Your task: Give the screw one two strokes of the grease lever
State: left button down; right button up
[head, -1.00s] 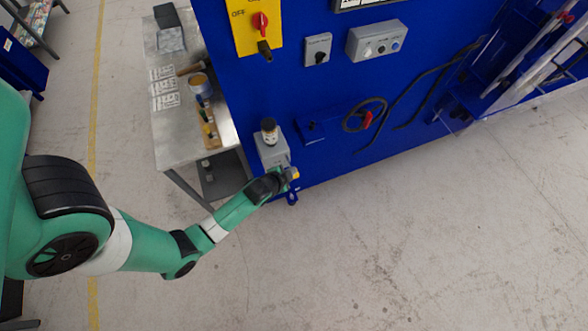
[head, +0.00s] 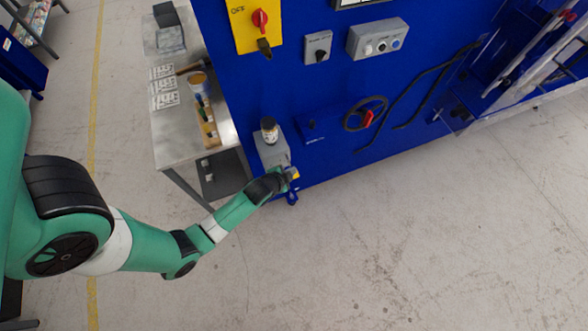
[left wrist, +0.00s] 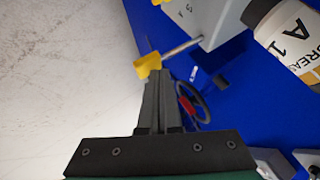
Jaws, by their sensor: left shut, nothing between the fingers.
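A grey grease pump box (head: 272,150) is mounted at the lower left end of the blue machine. A bottle with a dark cap (head: 269,130) stands on it, and its label in the left wrist view (left wrist: 292,38) shows "A 1". The grease lever is a metal rod (left wrist: 182,48) with a yellow end (left wrist: 147,66), which also shows in the head view (head: 295,173). My left gripper (left wrist: 156,76) is shut and empty, its fingertips right at the yellow end. Whether they touch it I cannot tell. My right gripper is not in view.
A metal bench (head: 180,128) with small items stands left of the pump. A handwheel with a red part (head: 366,114) and switch boxes (head: 377,40) are on the blue panel (head: 300,90). The floor (head: 400,230) in front is clear.

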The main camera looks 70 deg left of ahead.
pick_arm(q)
jog(key=shift+f+b, duration=0.7)
jog(key=shift+f, duration=0.2)
dwell(0.6)
jog(key=shift+r, duration=0.1)
dwell(0.4)
jog(key=shift+r+p, duration=1.7)
jog(key=shift+p, duration=0.2)
notch_tip(320, 180, up, 5)
jog(key=p, duration=0.5)
